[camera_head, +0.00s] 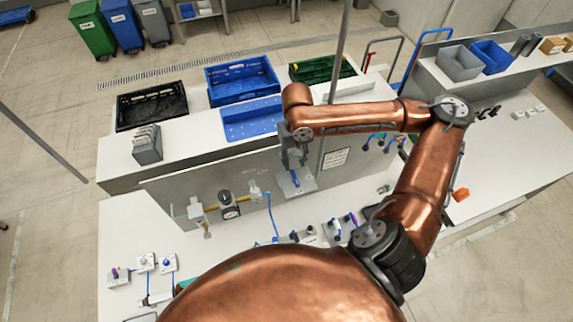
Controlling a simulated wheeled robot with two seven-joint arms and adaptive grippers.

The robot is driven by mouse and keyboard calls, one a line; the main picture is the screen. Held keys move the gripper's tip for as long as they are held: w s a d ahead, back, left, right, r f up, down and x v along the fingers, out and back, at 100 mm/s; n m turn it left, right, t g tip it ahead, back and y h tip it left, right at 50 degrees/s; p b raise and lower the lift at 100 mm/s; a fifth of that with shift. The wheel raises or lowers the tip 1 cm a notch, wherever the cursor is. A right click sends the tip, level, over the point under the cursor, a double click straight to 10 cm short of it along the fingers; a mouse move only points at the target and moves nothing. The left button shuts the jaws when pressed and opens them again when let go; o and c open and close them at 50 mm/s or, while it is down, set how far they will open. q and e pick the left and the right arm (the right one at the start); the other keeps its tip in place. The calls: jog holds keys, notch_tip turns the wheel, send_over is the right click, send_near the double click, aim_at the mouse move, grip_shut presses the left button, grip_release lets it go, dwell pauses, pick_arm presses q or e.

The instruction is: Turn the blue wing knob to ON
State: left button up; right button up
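A blue wing-shaped knob (295,179) stands on a light plate (299,186) low on the grey upright panel, near the middle of the view. It is small here, and its label and ON mark cannot be read. My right gripper (292,162) reaches in from the right and points down just above the knob. The gripper is small and dark, so I cannot tell whether its fingers are open or shut, or whether they touch the knob. My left gripper is not in view.
A gauge with brass pipe (230,210) is mounted left of the knob. Small knob boxes (157,263) stand on the bench at lower left. Black, blue and green crates (242,80) sit behind the panel. My copper body hides the lower middle of the bench.

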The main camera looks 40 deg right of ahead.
aim_at(295, 177)
jog(key=s+f, duration=0.2)
jog(key=f, duration=0.1)
jog(key=shift+a+f+p, duration=0.2)
jog(key=shift+f+p, duration=0.05)
jog(key=shift+p, duration=0.05)
jog(key=shift+w+f, duration=0.3)
jog(key=shift+f, duration=0.3)
jog(key=shift+w+f, duration=0.25)
jog(key=shift+f, duration=0.3)
jog(key=shift+s+f, duration=0.2)
jog(key=shift+f, duration=0.3)
jog(key=shift+w, duration=0.25)
jog(key=c, duration=0.3)
jog(key=shift+s, duration=0.15)
grip_shut()
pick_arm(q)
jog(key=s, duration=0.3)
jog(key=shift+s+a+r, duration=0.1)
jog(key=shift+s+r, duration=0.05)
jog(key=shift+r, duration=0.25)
